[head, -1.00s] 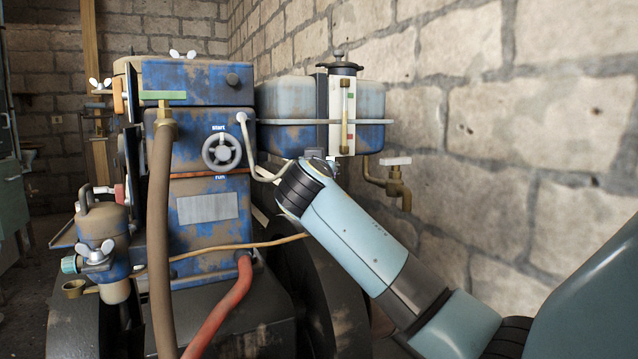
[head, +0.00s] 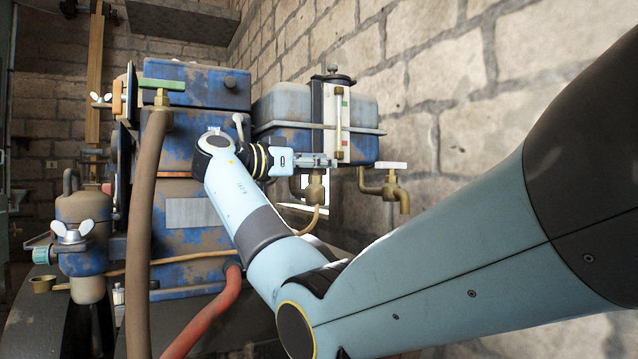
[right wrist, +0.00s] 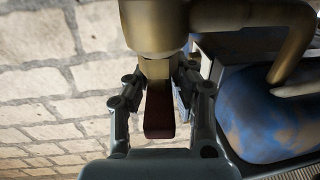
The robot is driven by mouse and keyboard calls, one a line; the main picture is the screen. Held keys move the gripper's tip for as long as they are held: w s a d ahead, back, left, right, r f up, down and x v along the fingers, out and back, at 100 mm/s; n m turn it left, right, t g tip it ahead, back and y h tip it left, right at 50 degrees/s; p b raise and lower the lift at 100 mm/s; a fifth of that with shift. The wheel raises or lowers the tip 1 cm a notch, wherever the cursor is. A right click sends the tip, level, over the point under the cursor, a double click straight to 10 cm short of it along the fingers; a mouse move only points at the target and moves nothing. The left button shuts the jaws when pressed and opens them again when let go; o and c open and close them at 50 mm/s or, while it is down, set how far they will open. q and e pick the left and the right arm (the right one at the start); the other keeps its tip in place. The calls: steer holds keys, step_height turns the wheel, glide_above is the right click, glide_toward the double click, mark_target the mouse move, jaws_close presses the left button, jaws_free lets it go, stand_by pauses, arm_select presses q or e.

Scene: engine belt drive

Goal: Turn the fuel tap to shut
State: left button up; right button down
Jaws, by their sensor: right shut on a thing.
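The brass fuel tap (head: 315,188) hangs under the fuel tank (head: 362,112), with a thin tan hose coming from its lower end. My right gripper (head: 322,160) reaches in from the left and is at the upper part of the tap. In the right wrist view, the right gripper (right wrist: 157,78) is shut on the tap's dark red handle (right wrist: 158,115), one finger on each side. The brass tap body (right wrist: 152,25) is just beyond the fingertips. In the head view the gripper hides the handle. My left gripper is not in view.
A second brass tap (head: 392,188) with a white handle is close on the right. The blue engine (head: 190,215) is on the left, with a brown hose (head: 143,230) in front and a red hose (head: 205,318) below. A brick wall (head: 480,130) stands behind.

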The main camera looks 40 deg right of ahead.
steer(key=shift+f+m+g+y+b, duration=0.1)
steer(key=shift+m+g+y+b, duration=0.2)
steer(key=shift+m+g+b, duration=0.7)
steer(key=shift+g, duration=0.3)
steer(key=c, duration=1.2)
jaws_free()
steer(key=shift+o, duration=0.2)
steer(key=shift+a, duration=0.1)
steer(key=v, duration=1.1)
steer(key=shift+a, duration=0.4)
steer(key=shift+w, duration=0.1)
